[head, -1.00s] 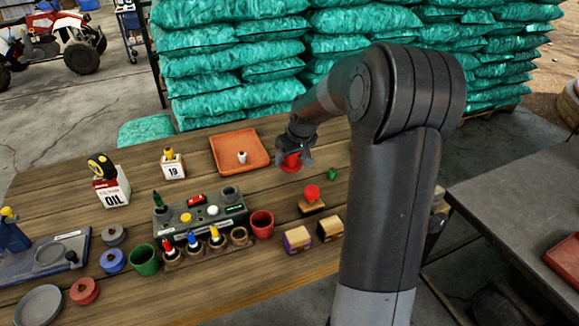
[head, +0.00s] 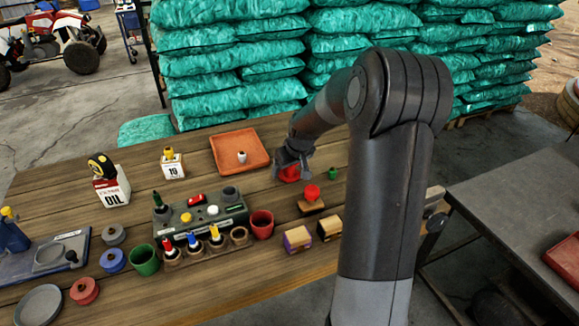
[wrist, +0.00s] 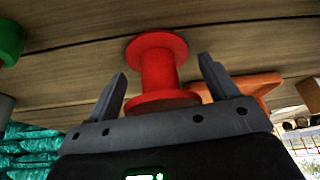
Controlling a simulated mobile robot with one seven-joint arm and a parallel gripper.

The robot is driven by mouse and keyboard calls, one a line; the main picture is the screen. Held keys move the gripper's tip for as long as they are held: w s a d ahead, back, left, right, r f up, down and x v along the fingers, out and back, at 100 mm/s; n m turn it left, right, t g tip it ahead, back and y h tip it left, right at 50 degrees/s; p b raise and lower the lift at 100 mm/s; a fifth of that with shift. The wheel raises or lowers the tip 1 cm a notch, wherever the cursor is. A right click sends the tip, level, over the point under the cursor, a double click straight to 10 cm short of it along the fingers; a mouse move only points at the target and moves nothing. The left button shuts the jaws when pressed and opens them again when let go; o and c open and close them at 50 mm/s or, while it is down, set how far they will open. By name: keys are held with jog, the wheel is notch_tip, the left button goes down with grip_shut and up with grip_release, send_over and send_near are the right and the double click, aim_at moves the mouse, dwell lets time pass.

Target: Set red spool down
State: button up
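The red spool (head: 290,174) stands on the wooden table, right of the orange tray. In the wrist view the red spool (wrist: 159,70) sits between my fingers, one flange against the table planks. My gripper (head: 292,170) is low over the table around the spool. In the wrist view my gripper (wrist: 163,78) is open, with a visible gap between each finger and the spool's core. In the head view the gripper partly hides the spool.
The orange tray (head: 229,164) holds a small white piece. A wooden block with a red knob (head: 312,192) and a small green piece (head: 333,173) stand close by at the right. A red cup (head: 262,224) and two small boxes (head: 298,238) are nearer.

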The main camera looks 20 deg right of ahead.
jog(key=shift+o, duration=0.3)
jog(key=shift+s+r, duration=0.1)
jog(key=shift+r, duration=0.35)
jog(key=a+v, duration=0.1)
jog(key=v, duration=0.9)
jog(key=s+a+r+h, duration=0.1)
jog(key=s+a+r, duration=0.3)
jog(key=s, duration=0.3)
jog(key=s+a+r, duration=0.4)
jog(key=s+a, duration=0.1)
jog(key=s, duration=0.1)
jog(key=s+a+m, duration=0.1)
jog(key=s+a, duration=0.1)
jog(key=s, duration=0.6)
jog(key=s+a+t, duration=0.1)
jog(key=s+a, duration=0.1)
jog(key=s, duration=0.7)
jog(key=shift+a+m, duration=0.25)
jog(key=shift+m, duration=0.15)
